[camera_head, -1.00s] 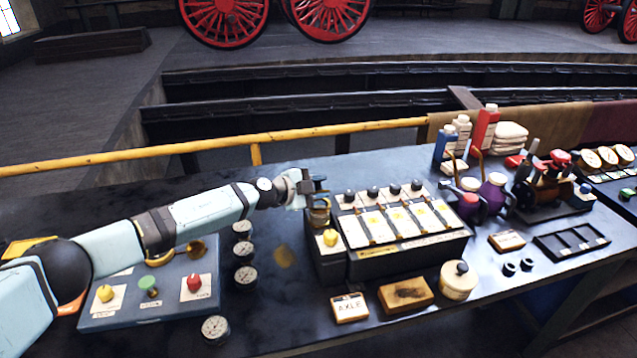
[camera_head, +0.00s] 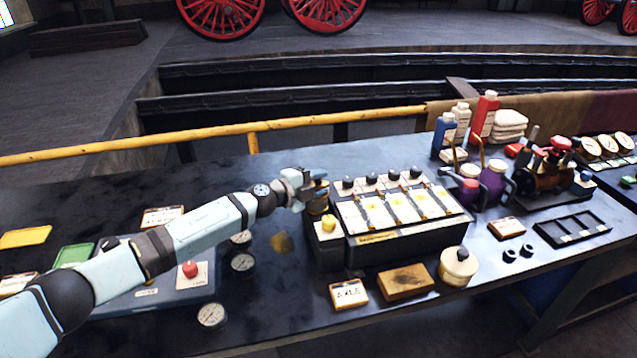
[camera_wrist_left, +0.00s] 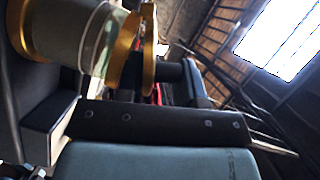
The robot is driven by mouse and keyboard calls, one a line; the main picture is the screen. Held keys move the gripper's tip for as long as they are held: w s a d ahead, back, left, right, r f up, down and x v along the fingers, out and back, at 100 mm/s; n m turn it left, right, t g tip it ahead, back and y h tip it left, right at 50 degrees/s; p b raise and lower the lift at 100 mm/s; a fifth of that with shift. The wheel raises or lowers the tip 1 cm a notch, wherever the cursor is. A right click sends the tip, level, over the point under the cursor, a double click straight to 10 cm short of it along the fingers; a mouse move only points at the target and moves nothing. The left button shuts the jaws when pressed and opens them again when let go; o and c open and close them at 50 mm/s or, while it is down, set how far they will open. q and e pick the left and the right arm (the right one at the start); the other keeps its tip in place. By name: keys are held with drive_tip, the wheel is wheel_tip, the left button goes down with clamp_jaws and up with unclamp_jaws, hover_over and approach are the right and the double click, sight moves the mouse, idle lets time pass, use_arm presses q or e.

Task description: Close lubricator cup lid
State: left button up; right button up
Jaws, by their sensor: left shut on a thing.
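The lubricator (camera_head: 405,242) is a black box with a pale panelled top and several black knobs along its back. Its cup (camera_head: 318,205), with brass parts, stands at the box's left end, partly hidden by my left gripper (camera_head: 317,188). In the left wrist view the cup (camera_wrist_left: 70,35) is a glass cylinder with brass rims. The brass disc of its lid (camera_wrist_left: 149,50) stands very close to the rim; I cannot tell whether they touch. A dark finger of my left gripper is beside the lid, and the gripper is shut on it. My right gripper is not in view.
A yellow knob (camera_head: 328,224) sits just in front of the cup. Round gauges (camera_head: 211,315) and a blue control panel (camera_head: 150,303) lie under and beside my left arm. A label block (camera_head: 348,294), wooden block (camera_head: 406,281) and round pot (camera_head: 459,267) stand in front of the box.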

use_arm(q)
drive_tip(key=shift+w+r, duration=0.1)
drive_tip(key=shift+r, duration=0.15)
drive_tip(key=o, duration=0.8)
drive_tip(key=shift+c, duration=0.2)
drive_tip(key=shift+f, duration=0.15)
drive_tip(key=shift+f, duration=0.15)
drive_tip(key=shift+s, duration=0.2)
